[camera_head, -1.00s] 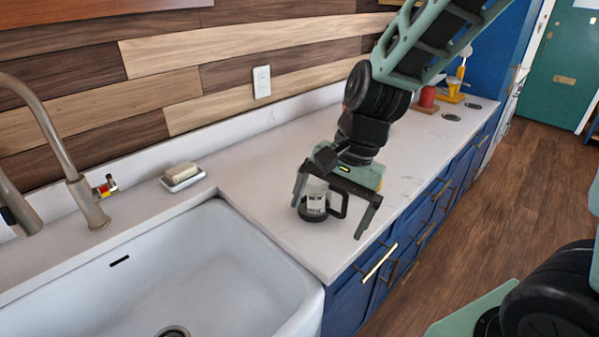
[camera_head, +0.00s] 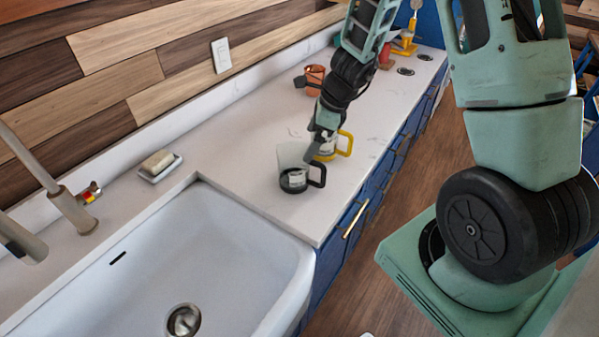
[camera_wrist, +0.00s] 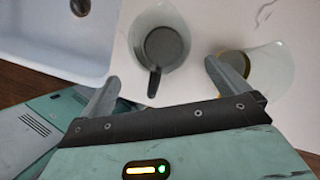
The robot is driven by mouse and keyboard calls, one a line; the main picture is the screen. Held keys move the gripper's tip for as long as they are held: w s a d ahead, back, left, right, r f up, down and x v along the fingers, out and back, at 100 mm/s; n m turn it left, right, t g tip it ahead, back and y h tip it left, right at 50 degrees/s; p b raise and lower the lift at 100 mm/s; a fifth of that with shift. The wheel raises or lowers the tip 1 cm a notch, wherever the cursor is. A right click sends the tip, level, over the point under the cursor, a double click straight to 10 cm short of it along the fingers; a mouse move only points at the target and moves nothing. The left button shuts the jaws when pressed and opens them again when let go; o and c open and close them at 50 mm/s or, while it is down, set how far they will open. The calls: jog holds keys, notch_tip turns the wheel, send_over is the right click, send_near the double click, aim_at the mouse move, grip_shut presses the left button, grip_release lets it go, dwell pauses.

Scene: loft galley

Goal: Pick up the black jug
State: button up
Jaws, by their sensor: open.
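The black jug (camera_head: 293,180) is a clear jug with a black base and black handle, upright on the white counter near the sink's corner. In the wrist view the black jug (camera_wrist: 165,45) shows from above, its handle pointing toward my gripper (camera_wrist: 162,72). My gripper is open and empty; the fingers spread to either side of the handle, with the jug body beyond them. In the head view my gripper (camera_head: 314,150) is seen nearly edge-on, just behind and right of the jug. Contact cannot be told.
A clear jug with a yellow handle (camera_head: 345,144) stands close behind; it also shows right of my right finger (camera_wrist: 270,68). The sink (camera_head: 210,265) and soap dish (camera_head: 160,168) are left. An orange vessel (camera_head: 314,76) stands farther back. The counter between is mostly clear.

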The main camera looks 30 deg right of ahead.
aim_at(298, 159)
jog(key=x, duration=0.9)
jog(key=shift+w+d+r, duration=0.1)
jog(key=shift+w+d, duration=0.05)
jog(key=shift+w, duration=0.1)
jog(key=c, duration=1)
